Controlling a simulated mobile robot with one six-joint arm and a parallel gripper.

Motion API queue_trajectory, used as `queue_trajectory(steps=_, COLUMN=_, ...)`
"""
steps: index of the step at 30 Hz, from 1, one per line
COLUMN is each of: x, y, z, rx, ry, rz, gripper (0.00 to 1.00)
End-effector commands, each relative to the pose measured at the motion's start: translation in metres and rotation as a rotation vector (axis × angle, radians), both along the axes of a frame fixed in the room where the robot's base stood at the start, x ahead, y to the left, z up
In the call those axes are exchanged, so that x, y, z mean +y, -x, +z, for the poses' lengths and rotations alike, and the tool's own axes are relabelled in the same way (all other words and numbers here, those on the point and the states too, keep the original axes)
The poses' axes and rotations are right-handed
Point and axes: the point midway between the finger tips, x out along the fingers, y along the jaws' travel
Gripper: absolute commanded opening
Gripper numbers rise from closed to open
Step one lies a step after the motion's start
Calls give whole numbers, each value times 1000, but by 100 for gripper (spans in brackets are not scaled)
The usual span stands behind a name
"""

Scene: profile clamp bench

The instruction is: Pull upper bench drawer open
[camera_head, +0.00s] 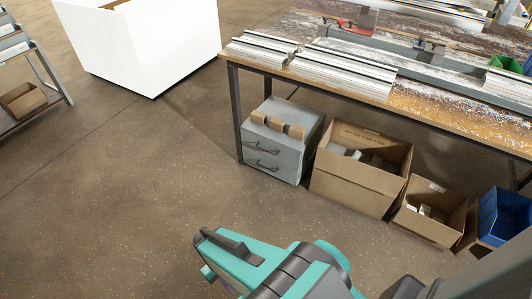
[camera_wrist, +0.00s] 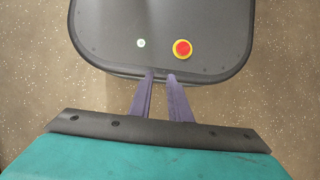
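A grey drawer unit (camera_head: 303,132) stands on the floor under the left end of the workbench. Its front has two drawers, each with a dark bar handle. The upper drawer (camera_head: 255,142) and the lower drawer (camera_head: 257,158) both look closed. My gripper (camera_wrist: 161,76) shows in the wrist view with two purple fingers, a narrow gap between them and nothing held. In the head view my teal arm is at the bottom, well apart from the drawer unit, and the fingers cannot be made out. The wrist view does not show the drawers.
Wooden blocks (camera_head: 277,126) lie on the drawer unit. Cardboard boxes (camera_head: 352,189) and a blue bin (camera_head: 494,221) stand to its right. The bench (camera_head: 428,106) overhead carries metal profiles. A white box-shaped unit (camera_head: 155,55) stands back left. The floor before the drawers is clear.

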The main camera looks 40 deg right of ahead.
Motion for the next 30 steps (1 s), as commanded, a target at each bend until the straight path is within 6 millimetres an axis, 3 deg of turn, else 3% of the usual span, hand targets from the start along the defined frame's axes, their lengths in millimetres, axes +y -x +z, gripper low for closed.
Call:
queue_trajectory(steps=5, x=1, y=-13, z=-14, rx=-18, ry=-23, rz=-58, gripper=17)
queue_trajectory(steps=8, x=-9, y=-29, z=-28, rx=-39, ry=-53, rz=-125, gripper=17)
queue_trajectory(steps=17, x=-21, y=-113, z=-77, rx=-154, ry=-193, rz=-478, gripper=17)
queue_trajectory(steps=23, x=-50, y=-178, z=-99, rx=-247, ry=-292, rz=-732, gripper=17)
queue_trajectory(steps=30, x=-112, y=-253, z=-115, rx=-370, ry=-408, rz=-1029, gripper=17)
